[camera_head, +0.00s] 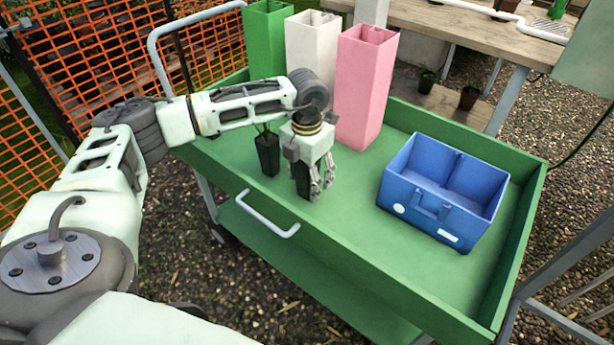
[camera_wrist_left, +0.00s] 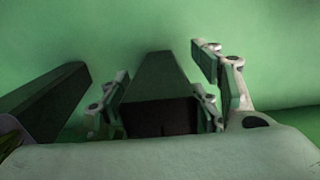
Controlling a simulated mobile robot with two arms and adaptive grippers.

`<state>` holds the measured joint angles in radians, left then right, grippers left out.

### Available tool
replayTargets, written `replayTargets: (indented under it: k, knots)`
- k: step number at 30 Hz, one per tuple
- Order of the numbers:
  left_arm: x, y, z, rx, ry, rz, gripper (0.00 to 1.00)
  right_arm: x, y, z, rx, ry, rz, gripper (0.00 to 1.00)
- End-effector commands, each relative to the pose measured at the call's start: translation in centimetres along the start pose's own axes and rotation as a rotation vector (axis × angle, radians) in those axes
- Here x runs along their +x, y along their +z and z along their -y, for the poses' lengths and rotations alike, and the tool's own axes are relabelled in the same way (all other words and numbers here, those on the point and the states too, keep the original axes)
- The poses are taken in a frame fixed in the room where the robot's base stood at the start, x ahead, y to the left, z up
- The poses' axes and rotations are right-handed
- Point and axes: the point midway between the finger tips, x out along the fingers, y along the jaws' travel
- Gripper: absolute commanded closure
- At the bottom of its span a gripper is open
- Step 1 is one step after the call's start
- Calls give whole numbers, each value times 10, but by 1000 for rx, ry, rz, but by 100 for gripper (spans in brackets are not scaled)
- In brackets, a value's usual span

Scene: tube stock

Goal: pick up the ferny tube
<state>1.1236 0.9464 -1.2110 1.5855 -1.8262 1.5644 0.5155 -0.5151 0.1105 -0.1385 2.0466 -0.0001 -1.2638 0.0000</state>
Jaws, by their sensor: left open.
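A dark tube pot (camera_head: 302,182) stands on the green cart tray beneath my left gripper (camera_head: 316,188), which points down from above with its fingers open. In the left wrist view the same tube (camera_wrist_left: 157,80) lies between the open fingers (camera_wrist_left: 165,98), with a gap visible on the right side; contact on the left is unclear. Its plant is hidden by the gripper. A second dark tube (camera_head: 267,154) stands just left, with thin green leaves above it; it also shows in the left wrist view (camera_wrist_left: 45,103). I cannot tell for certain which one is ferny. My right gripper is out of view.
The green cart (camera_head: 500,268) has raised walls. A blue divided crate (camera_head: 437,215) stands at its right. Tall green (camera_head: 267,45), white (camera_head: 312,50) and pink (camera_head: 363,90) square containers stand at the back. The tray between gripper and crate is clear.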

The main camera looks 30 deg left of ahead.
Motion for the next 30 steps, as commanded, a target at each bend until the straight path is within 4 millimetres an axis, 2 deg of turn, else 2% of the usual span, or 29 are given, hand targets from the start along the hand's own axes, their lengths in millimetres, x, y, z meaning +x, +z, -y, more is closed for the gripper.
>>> replayTargets:
  k: [5, 24, 30]
  knots:
    - [0, 0, 0, 0, 0, 1, 42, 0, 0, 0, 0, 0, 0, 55]
    - [-1, 0, 0, 1, 0, 1, 97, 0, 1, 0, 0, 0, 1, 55]
    - [-1, 1, 0, 1, 0, 2, 97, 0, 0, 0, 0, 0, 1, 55]
